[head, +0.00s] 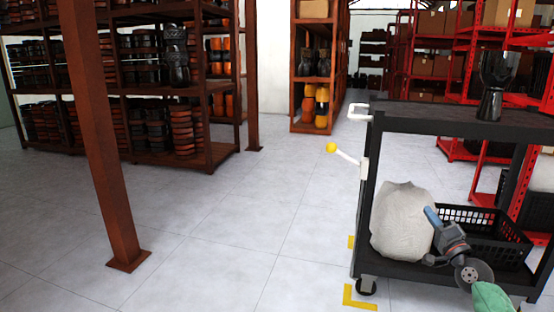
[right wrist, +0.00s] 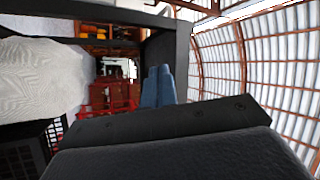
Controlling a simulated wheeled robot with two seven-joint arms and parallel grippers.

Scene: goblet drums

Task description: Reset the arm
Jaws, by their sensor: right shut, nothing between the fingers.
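My right gripper (head: 432,216) shows in the head view in front of the cart (head: 430,117), overlapping the right edge of the white sack (head: 400,225). Its blue fingers point up and to the left. In the right wrist view the fingers (right wrist: 158,86) are together with nothing between them. The sack (right wrist: 40,80) shows at the left of that view. A black goblet drum (head: 493,84) stands upright on the cart's top shelf, apart from the gripper. My left gripper is in neither view.
A black basket (head: 482,222) sits on the cart's lower shelf beside the sack. A brown post (head: 97,130) stands at left, with drum racks (head: 190,160) behind. Red shelving (head: 455,150) stands behind the cart. The tiled floor (head: 250,215) left of the cart is clear.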

